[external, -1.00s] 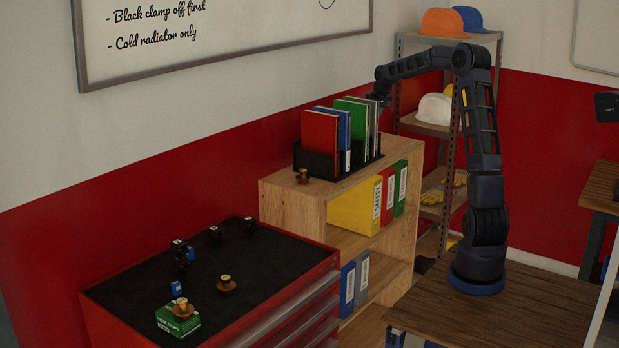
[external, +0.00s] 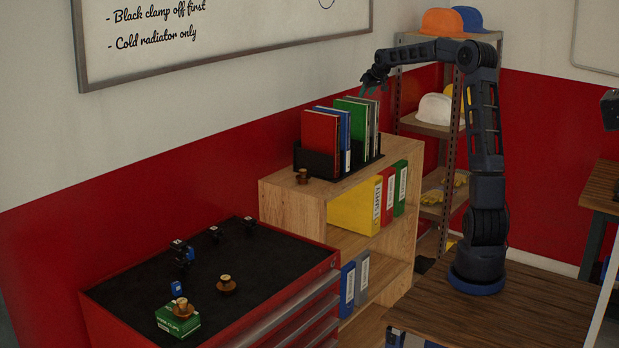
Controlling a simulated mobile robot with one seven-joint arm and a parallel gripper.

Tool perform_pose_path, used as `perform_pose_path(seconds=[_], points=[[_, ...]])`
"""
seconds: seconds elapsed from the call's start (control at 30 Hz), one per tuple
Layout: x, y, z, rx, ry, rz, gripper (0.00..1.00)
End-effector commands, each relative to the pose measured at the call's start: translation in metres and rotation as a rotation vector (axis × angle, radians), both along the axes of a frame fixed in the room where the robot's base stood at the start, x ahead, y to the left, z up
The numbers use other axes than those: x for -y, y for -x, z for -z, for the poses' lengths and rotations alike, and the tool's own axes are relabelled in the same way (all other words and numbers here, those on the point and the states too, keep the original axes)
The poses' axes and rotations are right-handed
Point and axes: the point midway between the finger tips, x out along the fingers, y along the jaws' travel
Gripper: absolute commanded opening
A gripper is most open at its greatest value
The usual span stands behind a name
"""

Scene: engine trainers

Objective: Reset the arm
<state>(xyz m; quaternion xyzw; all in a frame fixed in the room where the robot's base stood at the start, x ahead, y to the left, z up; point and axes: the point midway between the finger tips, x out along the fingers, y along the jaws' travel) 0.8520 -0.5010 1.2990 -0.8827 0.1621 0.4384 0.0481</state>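My arm stands on a wooden table (external: 520,310) at the right and reaches up and over to the left. My gripper (external: 368,88) is above the right end of the black file holder (external: 318,162). It points down over the green and grey folders (external: 372,120). The fingers look apart, with no object visible between them, though they are small in this view. A red folder (external: 319,140) and a blue folder (external: 345,135) stand in the holder to the left.
A wooden bookcase (external: 290,208) holds binders. A red tool cabinet (external: 110,318) with a black top carries caps, small clamps and a green box (external: 178,320). A metal shelf (external: 428,130) with helmets stands behind my arm. A whiteboard (external: 220,30) hangs on the wall.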

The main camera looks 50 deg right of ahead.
Motion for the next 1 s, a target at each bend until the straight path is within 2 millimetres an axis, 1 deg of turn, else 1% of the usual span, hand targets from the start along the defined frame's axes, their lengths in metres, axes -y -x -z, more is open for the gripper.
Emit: perform_pose_path(seconds=[0.03,0.13,0.27,0.37,0.4,0.47,0.6,0.67,0.7,0.77,0.8,0.87,0.9,0.97,1.0], points=[[-0.011,-0.002,-0.015,0.022,0.022,-0.014,0.37],[-0.033,-0.001,-0.030,0.035,0.047,-0.036,0.37],[-0.067,0.006,-0.037,0.021,0.061,-0.059,0.37],[-0.096,0.016,-0.039,-0.002,0.068,-0.075,0.37],[-0.110,0.021,-0.040,-0.010,0.072,-0.083,0.37],[-0.131,0.030,-0.041,-0.026,0.077,-0.094,0.37],[-0.181,0.059,-0.042,-0.064,0.087,-0.118,0.37],[-0.202,0.074,-0.042,-0.079,0.090,-0.128,0.37],[-0.216,0.084,-0.042,-0.089,0.092,-0.135,0.37],[-0.236,0.102,-0.042,-0.102,0.095,-0.144,0.37],[-0.249,0.113,-0.042,-0.111,0.095,-0.150,0.37],[-0.267,0.132,-0.041,-0.123,0.095,-0.157,0.37],[-0.279,0.144,-0.040,-0.130,0.094,-0.163,0.37],[-0.294,0.164,-0.038,-0.142,0.091,-0.170,0.37],[-0.305,0.177,-0.036,-0.147,0.090,-0.175,0.37]])
